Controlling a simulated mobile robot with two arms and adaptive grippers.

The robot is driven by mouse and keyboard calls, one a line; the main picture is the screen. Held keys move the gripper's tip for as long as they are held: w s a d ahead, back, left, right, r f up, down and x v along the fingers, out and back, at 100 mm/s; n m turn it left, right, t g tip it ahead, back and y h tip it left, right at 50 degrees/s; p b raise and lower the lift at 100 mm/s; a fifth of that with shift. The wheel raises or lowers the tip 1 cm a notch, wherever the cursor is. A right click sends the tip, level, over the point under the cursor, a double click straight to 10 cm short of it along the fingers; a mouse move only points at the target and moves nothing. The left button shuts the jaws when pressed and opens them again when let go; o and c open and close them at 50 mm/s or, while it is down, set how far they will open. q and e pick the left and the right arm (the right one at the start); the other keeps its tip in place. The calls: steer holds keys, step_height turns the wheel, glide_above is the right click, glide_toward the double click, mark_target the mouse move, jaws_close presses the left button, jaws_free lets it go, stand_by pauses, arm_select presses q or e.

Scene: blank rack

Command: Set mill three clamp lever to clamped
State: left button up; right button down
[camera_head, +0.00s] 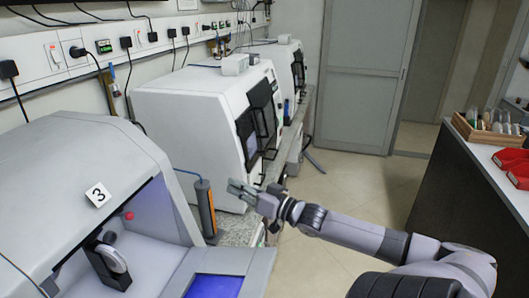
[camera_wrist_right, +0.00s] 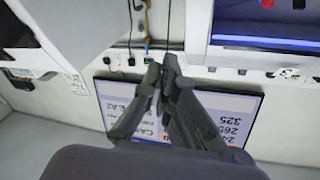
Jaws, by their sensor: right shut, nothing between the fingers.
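Mill three (camera_head: 75,150) is the light grey machine at the left front of the head view, marked with a "3" label (camera_head: 98,194). Its front is open. Inside, a red ball knob (camera_head: 129,215) shows against the inner wall; it may be the end of the clamp lever, but its shaft is not clear. Below it is a dark holder with a round pale disc (camera_head: 113,259). My right gripper (camera_head: 236,188) is shut and empty, to the right of mill three and apart from it. It also shows shut in the right wrist view (camera_wrist_right: 163,72). My left gripper is not seen.
A grey-orange cylinder (camera_head: 206,208) stands between mill three and my right gripper. A blue screen (camera_head: 214,286) is at mill three's front. More white mills (camera_head: 190,105) stand behind. A counter with a wooden box (camera_head: 490,131) and red trays (camera_head: 512,160) is at right. The right wrist view shows a monitor (camera_wrist_right: 237,110).

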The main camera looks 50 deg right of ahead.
steer(key=s+d+f+g+h, duration=0.1)
steer(key=d+f, duration=0.2)
steer(key=f, duration=0.3)
steer(key=s+d+f+m+g+h+b, duration=0.1)
steer(key=d+f+h, duration=0.1)
steer(key=f, duration=0.5)
steer(key=shift+s+d, duration=0.2)
steer(key=shift+d, duration=0.3)
steer(key=shift+f, duration=0.1)
